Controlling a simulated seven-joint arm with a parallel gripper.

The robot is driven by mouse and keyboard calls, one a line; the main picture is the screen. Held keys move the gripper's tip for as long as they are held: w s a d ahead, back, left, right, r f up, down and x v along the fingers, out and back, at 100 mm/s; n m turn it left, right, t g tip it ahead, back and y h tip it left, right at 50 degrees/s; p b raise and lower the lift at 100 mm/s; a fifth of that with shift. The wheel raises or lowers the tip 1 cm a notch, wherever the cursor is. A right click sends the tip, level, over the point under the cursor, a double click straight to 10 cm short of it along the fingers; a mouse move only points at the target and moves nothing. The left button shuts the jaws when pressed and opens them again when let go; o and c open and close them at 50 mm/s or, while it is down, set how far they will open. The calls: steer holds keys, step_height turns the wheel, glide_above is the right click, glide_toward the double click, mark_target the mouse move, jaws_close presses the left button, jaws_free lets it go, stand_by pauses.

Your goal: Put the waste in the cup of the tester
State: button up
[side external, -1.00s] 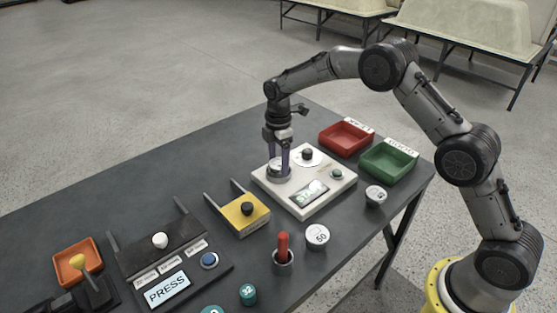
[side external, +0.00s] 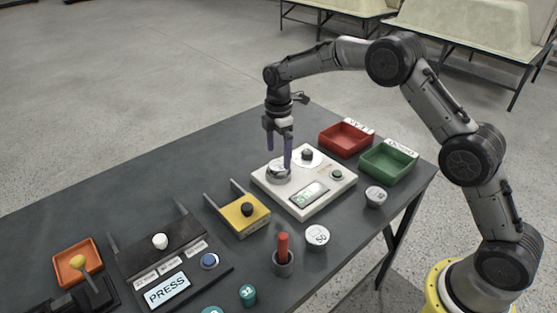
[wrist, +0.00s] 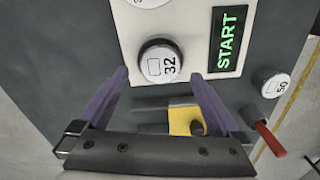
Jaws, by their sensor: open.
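The white tester (side external: 318,203) stands near the right end of the table, with a lit display and a round cup at its left corner. A round piece with a white top marked 32 (wrist: 160,66) sits in that cup; it also shows in the side view (side external: 278,170). I cannot tell which item is called the waste. My gripper (side external: 279,158) is open and empty above the cup, with its fingers pointing down. In the wrist view the fingertips (wrist: 160,78) are apart on either side of the piece. The tester's display (wrist: 228,38) reads START in green.
Red (side external: 346,137) and green (side external: 388,160) trays stand behind the tester. A white-topped piece (side external: 376,196), a piece marked 50 (side external: 317,236), a red stick in a holder (side external: 283,255) and a yellow block (side external: 242,213) stand nearby. The PRESS device (side external: 170,265) is at left.

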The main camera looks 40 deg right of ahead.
mark_target(279, 165)
step_height(279, 165, up, 9)
steer(key=s+d+r+m+t, duration=0.1)
steer(key=s+r+m+t, duration=0.2)
steer(key=s+r+m, duration=0.8)
steer(key=s+f+m+t, duration=0.1)
steer(key=s+m, duration=0.1)
steer(key=s, duration=1.1)
steer(key=s+d+f+m+t, duration=0.1)
steer(key=s+f+m, duration=0.1)
steer(key=s, duration=1.2)
steer(key=shift+s+f+m+t, duration=0.2)
steer(key=shift+s+m+t, duration=0.1)
steer(key=shift+m, duration=0.1)
